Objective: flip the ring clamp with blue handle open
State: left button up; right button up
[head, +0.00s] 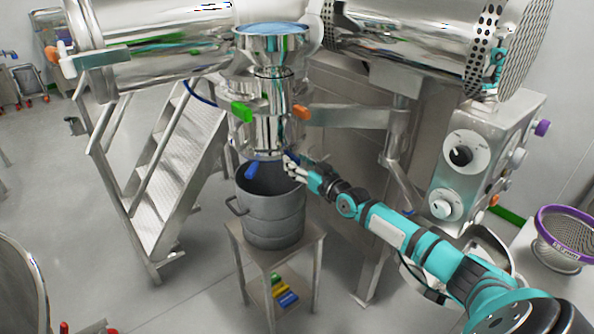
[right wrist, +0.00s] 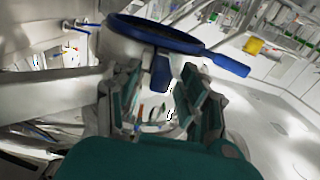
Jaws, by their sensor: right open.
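The ring clamp with blue handle sits at the bottom of the steel column, just above the grey bucket (head: 272,215). One blue handle (head: 252,171) hangs down at its left in the head view. In the right wrist view, its dark blue ring (right wrist: 150,33) crosses the top and a blue handle (right wrist: 228,65) sticks out to the right. A blue tab (right wrist: 160,73) hangs from the ring beyond my fingers. My right gripper (head: 290,164) is open at the clamp's right side; whether it touches is unclear. My left gripper is out of view.
A green handle (head: 241,112) and an orange handle (head: 303,112) project from the column above. The bucket stands on a small steel table (head: 258,262). Metal stairs (head: 178,150) stand left, a control box (head: 480,160) right. A purple-rimmed sieve (head: 562,225) is far right.

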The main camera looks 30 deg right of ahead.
jog(key=shift+w, duration=0.2)
grip_shut()
dwell(0.4)
